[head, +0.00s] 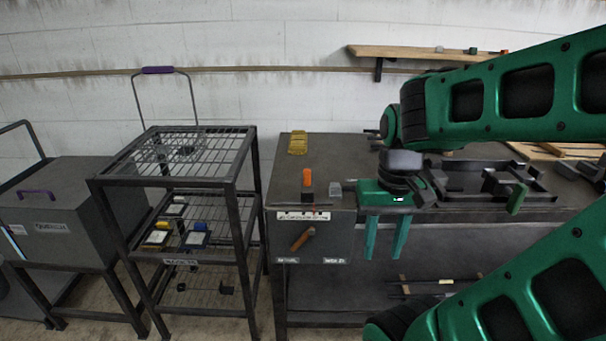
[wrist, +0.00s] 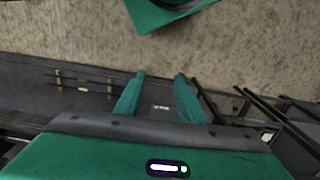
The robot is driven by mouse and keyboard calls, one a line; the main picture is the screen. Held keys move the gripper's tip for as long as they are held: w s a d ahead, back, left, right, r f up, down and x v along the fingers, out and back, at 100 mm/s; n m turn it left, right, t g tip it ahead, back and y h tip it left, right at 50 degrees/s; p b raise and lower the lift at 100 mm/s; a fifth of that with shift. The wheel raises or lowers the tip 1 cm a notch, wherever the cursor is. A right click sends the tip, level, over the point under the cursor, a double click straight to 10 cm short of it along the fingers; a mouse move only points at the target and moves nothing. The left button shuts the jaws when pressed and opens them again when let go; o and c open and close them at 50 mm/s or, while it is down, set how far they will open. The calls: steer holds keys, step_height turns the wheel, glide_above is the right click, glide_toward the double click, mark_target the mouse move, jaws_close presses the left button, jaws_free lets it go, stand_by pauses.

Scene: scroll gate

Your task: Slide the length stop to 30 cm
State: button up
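My gripper (head: 385,252) hangs fingers down in front of the workbench's front edge, right of the orange lever. Its two green fingers are apart with nothing between them; the wrist view (wrist: 160,76) also shows this gap. A dark fixture of rails and blocks (head: 480,180) lies on the bench top, right of my gripper. An upright green tab (head: 517,197) stands at its front edge, apart from my gripper. I cannot tell whether this tab is the length stop. No readable centimetre scale shows, and my arm hides part of the bench.
A wire rack (head: 240,190) and a grey chest (head: 75,210) stand left. A wall shelf (head: 430,52) is behind.

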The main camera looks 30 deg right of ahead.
steer(key=r, duration=0.2)
steer(key=t+h, duration=0.3)
steer(key=t, duration=0.1)
glide_toward(307, 170)
steer(key=x, duration=1)
steer(key=shift+f, duration=0.4)
jaws_close()
